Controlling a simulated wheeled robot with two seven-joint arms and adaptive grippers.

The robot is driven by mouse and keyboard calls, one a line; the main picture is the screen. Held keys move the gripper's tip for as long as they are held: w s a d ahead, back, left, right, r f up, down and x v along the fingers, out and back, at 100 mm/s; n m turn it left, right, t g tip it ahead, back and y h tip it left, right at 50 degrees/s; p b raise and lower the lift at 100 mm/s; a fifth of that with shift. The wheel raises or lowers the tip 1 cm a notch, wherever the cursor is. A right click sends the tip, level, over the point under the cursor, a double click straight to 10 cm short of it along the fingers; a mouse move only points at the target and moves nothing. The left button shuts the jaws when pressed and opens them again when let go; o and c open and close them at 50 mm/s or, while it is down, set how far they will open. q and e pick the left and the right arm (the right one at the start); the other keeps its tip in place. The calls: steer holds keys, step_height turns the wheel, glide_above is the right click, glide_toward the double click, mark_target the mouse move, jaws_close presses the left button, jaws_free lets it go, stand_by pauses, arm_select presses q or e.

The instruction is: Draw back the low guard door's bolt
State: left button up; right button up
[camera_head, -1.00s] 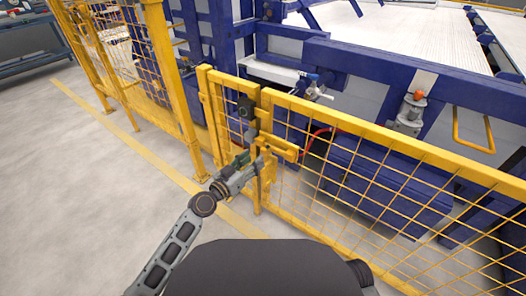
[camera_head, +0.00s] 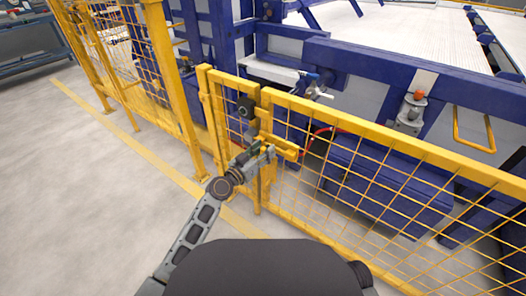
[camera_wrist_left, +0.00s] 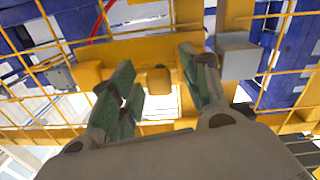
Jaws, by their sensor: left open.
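The low yellow mesh guard (camera_head: 385,142) runs across the right, with a narrow mesh section (camera_head: 229,84) at its left end. A yellow bolt bar (camera_head: 287,149) lies across the posts where they meet. My left gripper (camera_head: 266,152) is at this bar and hides part of it. In the left wrist view, its green-padded fingers (camera_wrist_left: 157,90) are apart. A yellow knob (camera_wrist_left: 158,80) shows between them, with gaps on both sides; I cannot tell whether the fingers reach around it. My right gripper is out of view.
A black box (camera_head: 245,108) sits on the post above the bolt. Blue machine framing (camera_head: 340,58) stands behind the guard. A taller yellow fence (camera_head: 150,75) is at the left. The grey floor (camera_head: 75,170) at the left is clear.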

mark_target(279, 151)
arm_select(q)
jaws_close()
stand_by(0.3)
